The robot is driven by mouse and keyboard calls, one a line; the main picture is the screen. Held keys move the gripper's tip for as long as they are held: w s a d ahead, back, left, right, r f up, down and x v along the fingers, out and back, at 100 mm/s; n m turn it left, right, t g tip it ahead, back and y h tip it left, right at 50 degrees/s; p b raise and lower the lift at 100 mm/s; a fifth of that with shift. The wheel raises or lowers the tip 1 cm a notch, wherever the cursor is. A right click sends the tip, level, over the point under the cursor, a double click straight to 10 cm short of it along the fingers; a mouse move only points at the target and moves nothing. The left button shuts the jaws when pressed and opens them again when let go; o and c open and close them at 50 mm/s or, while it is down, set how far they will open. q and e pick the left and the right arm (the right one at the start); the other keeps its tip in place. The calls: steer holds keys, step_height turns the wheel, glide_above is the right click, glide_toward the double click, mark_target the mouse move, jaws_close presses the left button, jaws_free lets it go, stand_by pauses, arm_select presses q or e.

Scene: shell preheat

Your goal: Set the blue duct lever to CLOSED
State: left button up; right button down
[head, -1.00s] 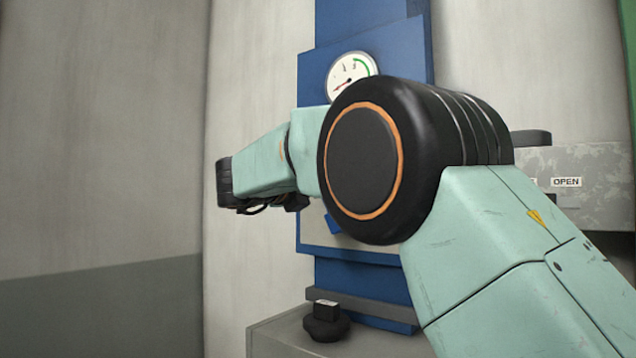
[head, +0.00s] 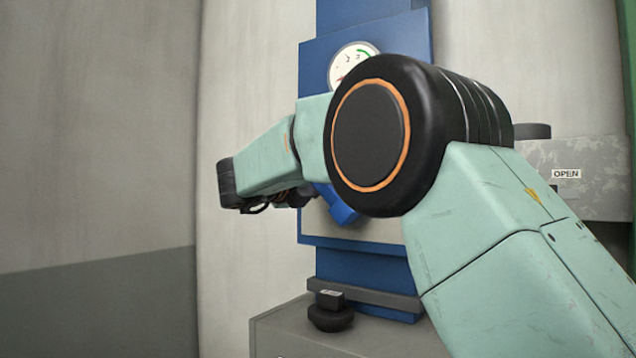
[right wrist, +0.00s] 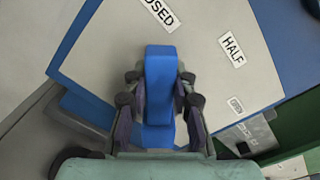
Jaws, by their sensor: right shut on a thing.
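The blue duct lever (right wrist: 160,85) lies between the two fingers of my right gripper (right wrist: 158,110) in the right wrist view. The fingers are shut on it from both sides. My left gripper is in neither view.
The lever sits on a pale plate (right wrist: 110,45) on the blue duct (head: 365,265). A dial gauge (head: 350,62) is above it. A grey box with an "OPEN" label (head: 566,173) is at the right. A black knob (head: 330,317) is below, on a grey cabinet.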

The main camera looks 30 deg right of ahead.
mark_target(319, 185)
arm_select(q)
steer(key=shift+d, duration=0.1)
arm_select(e)
steer(key=shift+f, duration=0.15)
steer(key=c, duration=1.5)
jaws_free()
steer(key=shift+d, duration=0.1)
steer(key=o, duration=0.4)
steer(key=shift+w+d, duration=0.1)
steer(key=shift+d, duration=0.2)
steer(key=shift+a, duration=0.65)
steer(key=v, duration=0.5)
steer(key=shift+s+a, duration=0.3)
steer(key=shift+s, duration=0.05)
steer(key=shift+s+a, duration=0.1)
steer(key=shift+a, duration=0.15)
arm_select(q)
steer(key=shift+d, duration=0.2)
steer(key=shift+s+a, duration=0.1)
arm_select(e)
steer(key=shift+s+a, duration=0.1)
steer(key=shift+a, duration=0.1)
